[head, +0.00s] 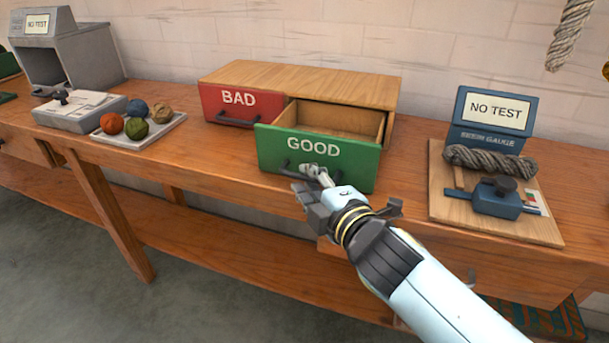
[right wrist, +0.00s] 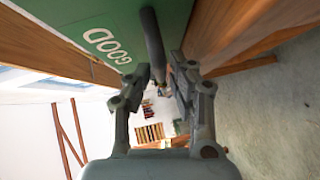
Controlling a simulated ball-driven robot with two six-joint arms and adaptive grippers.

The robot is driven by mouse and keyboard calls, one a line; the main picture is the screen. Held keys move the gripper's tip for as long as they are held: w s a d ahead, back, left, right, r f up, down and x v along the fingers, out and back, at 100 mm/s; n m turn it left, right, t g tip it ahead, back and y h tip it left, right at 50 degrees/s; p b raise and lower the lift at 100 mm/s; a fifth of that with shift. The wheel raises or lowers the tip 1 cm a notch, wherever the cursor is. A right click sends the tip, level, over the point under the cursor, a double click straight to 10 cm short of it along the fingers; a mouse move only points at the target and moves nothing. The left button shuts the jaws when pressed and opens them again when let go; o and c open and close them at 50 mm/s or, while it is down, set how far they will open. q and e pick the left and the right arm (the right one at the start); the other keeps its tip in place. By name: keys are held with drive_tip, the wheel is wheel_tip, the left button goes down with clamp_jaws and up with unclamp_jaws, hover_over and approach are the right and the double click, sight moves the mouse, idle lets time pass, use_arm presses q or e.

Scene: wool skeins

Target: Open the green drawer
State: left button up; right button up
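The green drawer (head: 318,158), marked GOOD, is pulled out from the wooden cabinet (head: 310,82), and its bare inside shows. Its dark bar handle (right wrist: 153,45) is on the front. My right gripper (head: 314,174) is at this handle, in front of the drawer. In the head view the gripper hides part of the handle. My left gripper is in neither view.
The red BAD drawer (head: 240,105) is shut, left of the green one. A tray (head: 160,133) with several wool balls lies farther left. A blue gauge (head: 492,118) stands on a board (head: 442,207) at the right, with a grey skein (head: 490,161).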

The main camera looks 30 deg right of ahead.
drive_tip(key=s, duration=0.3)
drive_tip(key=s+r, duration=0.1)
drive_tip(key=s, duration=0.1)
drive_tip(key=shift+s+a, duration=0.2)
drive_tip(key=shift+s, duration=0.05)
drive_tip(key=shift+w+d+f, duration=0.1)
drive_tip(key=shift+w, duration=0.2)
drive_tip(key=s+d+f+m+g, duration=0.1)
drive_tip(key=s+f+m+g, duration=0.3)
drive_tip(key=f, duration=0.6)
drive_tip(key=s+d+f+g, duration=0.1)
drive_tip(key=s+f, duration=0.4)
drive_tip(key=f, duration=0.5)
drive_tip(key=s+d+f+m+g, duration=0.1)
drive_tip(key=s+f+m+g, duration=0.3)
drive_tip(key=f, duration=0.7)
drive_tip(key=s+d+f+m+g, duration=0.1)
drive_tip(key=s+f+m+g, duration=0.2)
drive_tip(key=s, duration=1.1)
drive_tip(key=s+d+f+m+g, duration=0.2)
drive_tip(key=s+f+m+g, duration=0.1)
drive_tip(key=s+f, duration=0.7)
drive_tip(key=s+m, duration=0.1)
drive_tip(key=s, duration=0.2)
drive_tip(key=shift+s+d, duration=0.2)
drive_tip(key=shift+s, duration=0.15)
